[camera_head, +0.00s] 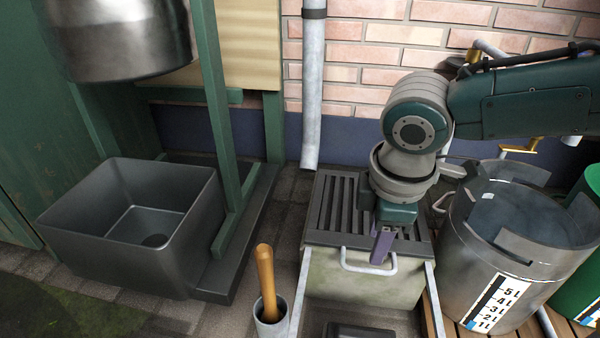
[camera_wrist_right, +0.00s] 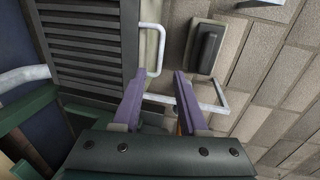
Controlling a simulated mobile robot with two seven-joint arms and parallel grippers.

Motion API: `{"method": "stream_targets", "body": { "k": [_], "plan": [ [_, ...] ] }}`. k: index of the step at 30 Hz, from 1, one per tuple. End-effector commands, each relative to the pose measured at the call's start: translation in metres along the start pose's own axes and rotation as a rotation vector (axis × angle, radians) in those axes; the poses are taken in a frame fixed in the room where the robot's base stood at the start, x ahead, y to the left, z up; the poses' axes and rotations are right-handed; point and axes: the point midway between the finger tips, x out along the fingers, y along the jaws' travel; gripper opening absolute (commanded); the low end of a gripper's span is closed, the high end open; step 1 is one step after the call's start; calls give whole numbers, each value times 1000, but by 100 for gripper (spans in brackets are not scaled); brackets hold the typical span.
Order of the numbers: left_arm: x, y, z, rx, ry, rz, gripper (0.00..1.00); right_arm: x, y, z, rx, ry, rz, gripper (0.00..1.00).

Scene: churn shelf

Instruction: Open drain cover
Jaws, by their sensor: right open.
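The drain cover (camera_head: 335,205) is a dark slatted grate lying flat on a pale box. A light metal loop handle (camera_head: 368,269) sits at its front edge. In the right wrist view, the slatted cover (camera_wrist_right: 85,50) is at the upper left with the handle (camera_wrist_right: 161,48) along its right side. My right gripper (camera_head: 382,246) has purple fingers pointing down over the cover's front edge by the handle. In the wrist view, the right gripper (camera_wrist_right: 157,84) is open, its tips close to the handle's lower end; contact is unclear. My left gripper is out of view.
A metal bucket with a litre scale (camera_head: 475,255) stands close right of the cover. A grey pipe (camera_head: 313,90) comes down behind it. A wooden-handled tool in a cup (camera_head: 266,285) is front left. A large grey bin (camera_head: 110,250) stands further left.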

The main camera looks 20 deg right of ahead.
Motion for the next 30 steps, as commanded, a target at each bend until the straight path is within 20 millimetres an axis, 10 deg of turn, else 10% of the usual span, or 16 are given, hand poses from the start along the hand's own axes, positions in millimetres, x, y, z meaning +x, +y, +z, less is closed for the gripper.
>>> {"method": "stream_targets", "body": {
  "k": [12,26,30],
  "plan": [
    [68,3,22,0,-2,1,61,72,-2,0,0,0,0,42],
    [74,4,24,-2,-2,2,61,78,-1,0,0,1,0,42],
    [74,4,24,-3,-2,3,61,78,-1,0,0,0,-1,28]
  ]
}}
